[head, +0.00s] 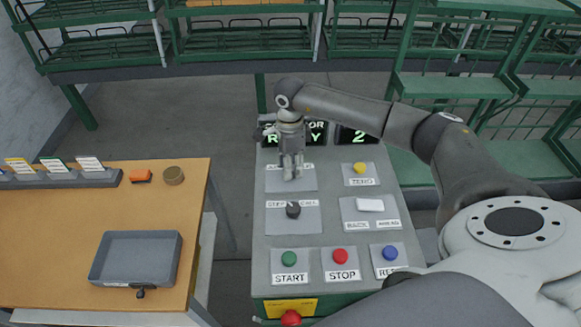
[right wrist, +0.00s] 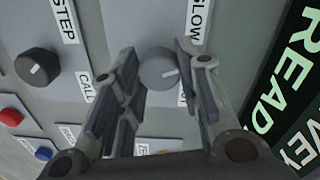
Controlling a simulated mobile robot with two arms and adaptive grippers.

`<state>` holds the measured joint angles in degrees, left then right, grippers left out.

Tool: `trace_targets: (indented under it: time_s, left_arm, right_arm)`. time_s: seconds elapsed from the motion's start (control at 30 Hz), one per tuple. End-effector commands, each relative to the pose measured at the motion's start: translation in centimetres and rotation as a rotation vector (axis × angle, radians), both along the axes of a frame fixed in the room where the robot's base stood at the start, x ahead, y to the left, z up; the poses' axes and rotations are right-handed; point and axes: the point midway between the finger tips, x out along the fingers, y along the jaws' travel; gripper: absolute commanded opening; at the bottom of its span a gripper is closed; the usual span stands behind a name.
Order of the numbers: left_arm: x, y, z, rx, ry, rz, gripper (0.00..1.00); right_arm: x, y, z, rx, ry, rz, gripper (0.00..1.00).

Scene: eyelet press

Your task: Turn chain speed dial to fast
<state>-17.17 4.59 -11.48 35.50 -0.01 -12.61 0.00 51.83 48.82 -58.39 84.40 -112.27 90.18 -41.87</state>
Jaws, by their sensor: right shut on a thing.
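The chain speed dial (right wrist: 157,68) is a round grey knob between the fingers of my right gripper in the right wrist view. In the head view my right gripper (head: 291,173) reaches down onto the dial's grey plate (head: 308,182) and hides the knob. The gripper is shut on the dial. My left gripper is not in view.
A black step dial (head: 293,210) is just below on the console. START (head: 289,259), STOP (head: 339,255) and blue (head: 390,254) buttons line the front. A yellow button (head: 360,168) and white rocker switch (head: 370,205) are to the right. The READY display is behind.

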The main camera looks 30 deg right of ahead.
Motion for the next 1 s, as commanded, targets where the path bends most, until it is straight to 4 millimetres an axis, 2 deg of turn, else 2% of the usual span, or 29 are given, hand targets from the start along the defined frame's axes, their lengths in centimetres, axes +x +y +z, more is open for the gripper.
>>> trace_targets:
  time_s: [0.03, 0.4, 1.0]
  left_arm:
    - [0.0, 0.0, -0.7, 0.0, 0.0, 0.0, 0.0]
    - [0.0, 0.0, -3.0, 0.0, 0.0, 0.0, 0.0]
    - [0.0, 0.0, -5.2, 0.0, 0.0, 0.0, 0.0]
  right_arm:
    - [0.1, -0.1, -0.2, -0.001, -0.003, -0.043, 0.08]
    - [0.1, -0.1, -0.2, 0.0, -0.003, -0.395, 0.08]
    - [0.0, -0.1, 0.0, 0.0, -0.003, -0.88, 0.08]
